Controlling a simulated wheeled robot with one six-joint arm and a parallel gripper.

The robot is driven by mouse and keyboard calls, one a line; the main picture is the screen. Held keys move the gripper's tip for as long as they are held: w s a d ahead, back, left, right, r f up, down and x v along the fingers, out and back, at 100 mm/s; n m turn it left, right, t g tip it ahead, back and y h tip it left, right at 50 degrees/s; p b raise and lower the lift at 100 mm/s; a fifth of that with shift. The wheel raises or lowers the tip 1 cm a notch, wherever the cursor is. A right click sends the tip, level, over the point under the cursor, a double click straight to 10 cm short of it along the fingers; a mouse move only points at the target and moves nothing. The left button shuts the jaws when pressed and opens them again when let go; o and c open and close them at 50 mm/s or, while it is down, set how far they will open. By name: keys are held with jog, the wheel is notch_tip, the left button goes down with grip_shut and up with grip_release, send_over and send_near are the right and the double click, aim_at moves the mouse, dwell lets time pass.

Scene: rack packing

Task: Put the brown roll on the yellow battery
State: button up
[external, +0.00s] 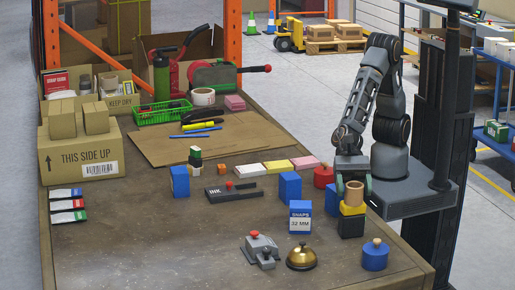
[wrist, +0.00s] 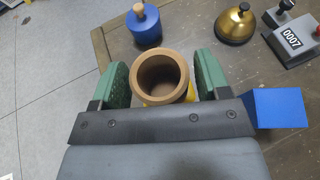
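The brown roll (external: 354,193) is a hollow tube standing upright on the yellow battery (external: 352,209), which has a black part (external: 350,227) below its yellow top. In the wrist view I look down into the open end of the roll (wrist: 161,76), with a little of the battery's yellow (wrist: 190,94) showing past its lower right edge. My gripper (external: 351,180) is low over the stack. In the wrist view its green fingers (wrist: 163,75) stand on both sides of the roll, with narrow gaps, and look open. The roll's lower end is partly hidden.
Blue blocks (external: 290,186) and a red knobbed weight (external: 323,176) stand close by on the left. The table's right edge is near.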

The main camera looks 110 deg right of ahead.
jog(key=shift+o, duration=0.8)
